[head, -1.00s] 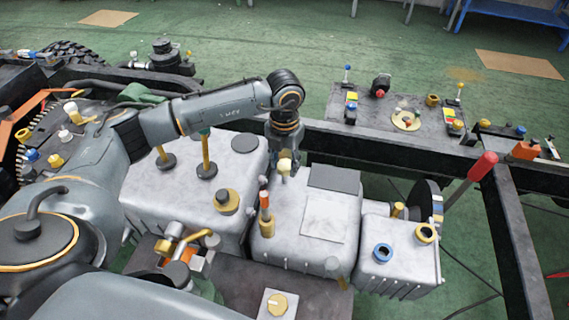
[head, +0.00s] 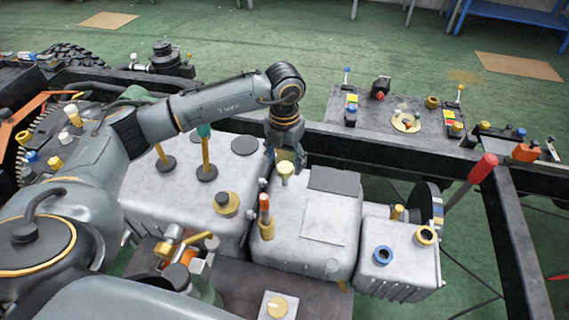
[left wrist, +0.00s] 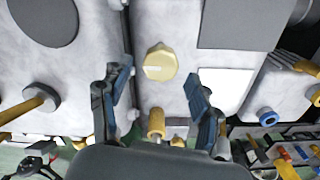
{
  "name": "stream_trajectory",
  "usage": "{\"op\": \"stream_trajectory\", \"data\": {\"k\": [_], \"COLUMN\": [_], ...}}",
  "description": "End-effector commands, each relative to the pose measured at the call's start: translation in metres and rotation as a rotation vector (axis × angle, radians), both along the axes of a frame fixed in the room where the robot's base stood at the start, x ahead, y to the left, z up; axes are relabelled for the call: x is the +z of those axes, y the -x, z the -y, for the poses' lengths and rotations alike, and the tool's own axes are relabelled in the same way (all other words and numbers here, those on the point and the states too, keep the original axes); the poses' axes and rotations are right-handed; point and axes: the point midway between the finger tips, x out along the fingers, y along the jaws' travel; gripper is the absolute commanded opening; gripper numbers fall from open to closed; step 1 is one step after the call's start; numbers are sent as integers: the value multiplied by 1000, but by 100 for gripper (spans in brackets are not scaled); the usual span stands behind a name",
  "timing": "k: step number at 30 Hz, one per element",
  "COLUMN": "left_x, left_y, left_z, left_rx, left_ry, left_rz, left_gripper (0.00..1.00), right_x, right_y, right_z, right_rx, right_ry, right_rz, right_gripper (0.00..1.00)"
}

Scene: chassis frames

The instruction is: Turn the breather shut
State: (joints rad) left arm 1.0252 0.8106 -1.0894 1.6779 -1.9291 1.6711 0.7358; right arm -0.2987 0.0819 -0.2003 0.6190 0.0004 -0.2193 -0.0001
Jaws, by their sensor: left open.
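The breather appears to be the pale yellow cap (head: 285,170) on top of the middle grey housing (head: 290,225). In the left wrist view the cap (left wrist: 160,63) is round with a lug at its rim and a white mark across its face. My left gripper (head: 286,160) is above and just behind the cap, pointing down. In the left wrist view its two blue-padded fingers (left wrist: 157,78) are spread, with the cap ahead between their tips and clear of both. My right gripper is not in view.
Yellow handles (head: 206,155) rise from the left housing. A dark plate (head: 335,180) lies right of the cap. A black frame rail (head: 370,150) runs behind.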

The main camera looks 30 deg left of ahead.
Motion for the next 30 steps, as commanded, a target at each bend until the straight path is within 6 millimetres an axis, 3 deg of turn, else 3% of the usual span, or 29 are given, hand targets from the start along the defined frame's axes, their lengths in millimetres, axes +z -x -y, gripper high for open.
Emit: {"op": "stream_trajectory", "data": {"k": [6, 13, 18, 30], "left_x": [49, 87, 99, 100], "left_y": [-1, -1, 0, 0], "left_z": [0, 0, 0, 0], "left_rx": [-1, -1, -2, -2], "left_ry": [0, -1, 0, 0], "left_rz": [5, 3, 1, 1], "left_gripper": [63, 63, 63, 63], "right_x": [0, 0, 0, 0], "right_y": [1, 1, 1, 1], "right_z": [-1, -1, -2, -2], "right_rx": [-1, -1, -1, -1], "right_ry": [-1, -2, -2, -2], "right_rz": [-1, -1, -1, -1], "right_gripper": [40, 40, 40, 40]}}
